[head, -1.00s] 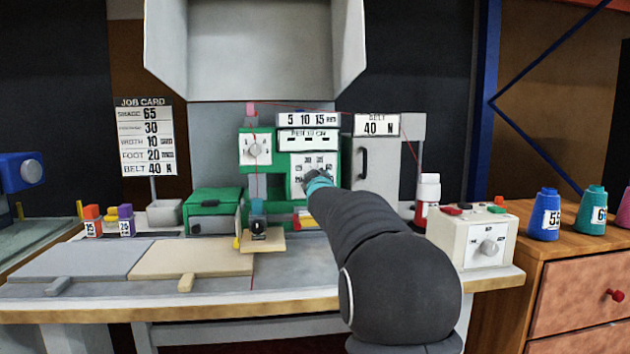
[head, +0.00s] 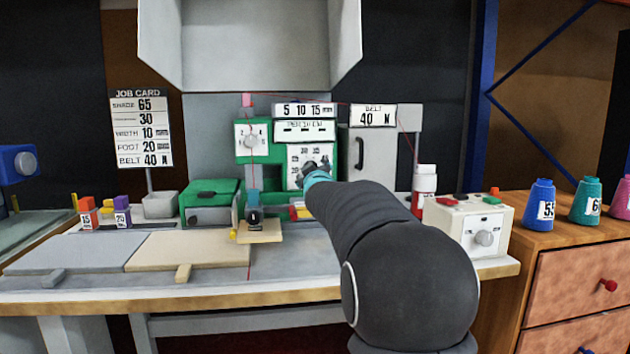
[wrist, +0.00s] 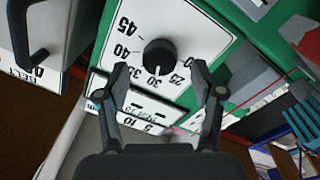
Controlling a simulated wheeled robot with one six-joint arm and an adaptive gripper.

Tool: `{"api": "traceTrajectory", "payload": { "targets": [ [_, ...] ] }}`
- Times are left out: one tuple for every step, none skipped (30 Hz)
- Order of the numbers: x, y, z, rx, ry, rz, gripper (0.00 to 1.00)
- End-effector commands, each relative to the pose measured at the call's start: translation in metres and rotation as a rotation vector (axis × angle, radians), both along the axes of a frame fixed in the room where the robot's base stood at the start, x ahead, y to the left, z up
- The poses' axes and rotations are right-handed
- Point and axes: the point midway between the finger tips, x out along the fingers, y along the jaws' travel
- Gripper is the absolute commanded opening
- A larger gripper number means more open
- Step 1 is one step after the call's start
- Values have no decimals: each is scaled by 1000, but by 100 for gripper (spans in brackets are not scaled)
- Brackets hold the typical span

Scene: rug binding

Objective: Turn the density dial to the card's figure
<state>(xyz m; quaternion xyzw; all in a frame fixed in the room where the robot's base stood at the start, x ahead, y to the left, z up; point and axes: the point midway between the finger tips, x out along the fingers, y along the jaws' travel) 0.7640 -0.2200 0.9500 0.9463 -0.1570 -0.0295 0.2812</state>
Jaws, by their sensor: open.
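The job card (head: 141,128) stands at the left and reads SHADE 65, a blurred second line 30, WIDTH 10, FOOT 20, BELT 40. The density dial is a black round knob (wrist: 158,57) on a white plate (wrist: 190,25) with figures including 45, 40, 30 and 25. A pale mark seems to lie on the knob's edge near 30, but I cannot read it surely. My gripper (wrist: 160,70) is open, its fingers on either side of the knob with gaps showing. In the head view my gripper (head: 311,172) covers most of the dial.
The green machine (head: 325,150) carries another dial (head: 250,141) and a display with dashes. A grey cabinet (head: 372,165) with a black handle stands to its right. A white control box (head: 468,228) and spools (head: 540,204) are farther right. The bench front is mostly clear.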

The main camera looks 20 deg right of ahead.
Motion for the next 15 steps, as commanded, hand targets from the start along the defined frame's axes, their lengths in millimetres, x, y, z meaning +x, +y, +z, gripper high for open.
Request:
{"api": "traceTrajectory", "payload": {
  "targets": [
    [-10,3,1,0,0,0,67],
    [-15,5,1,0,-1,1,67],
    [-22,8,0,0,0,0,67],
    [-28,10,0,0,-1,1,67],
    [-33,11,0,0,-1,1,67],
    [-40,14,0,0,-1,1,67],
    [-45,15,-1,0,0,1,67],
    [-50,17,-1,0,0,1,67],
    [-55,19,-1,0,1,1,67],
    [-60,21,-2,0,1,1,67],
    [-64,22,-1,0,0,1,67],
    [-68,24,-2,0,0,1,67],
    [-72,25,-2,0,0,1,67],
    [-75,26,-2,0,0,1,67],
    [-78,27,-2,0,0,1,67]
  ]
}}
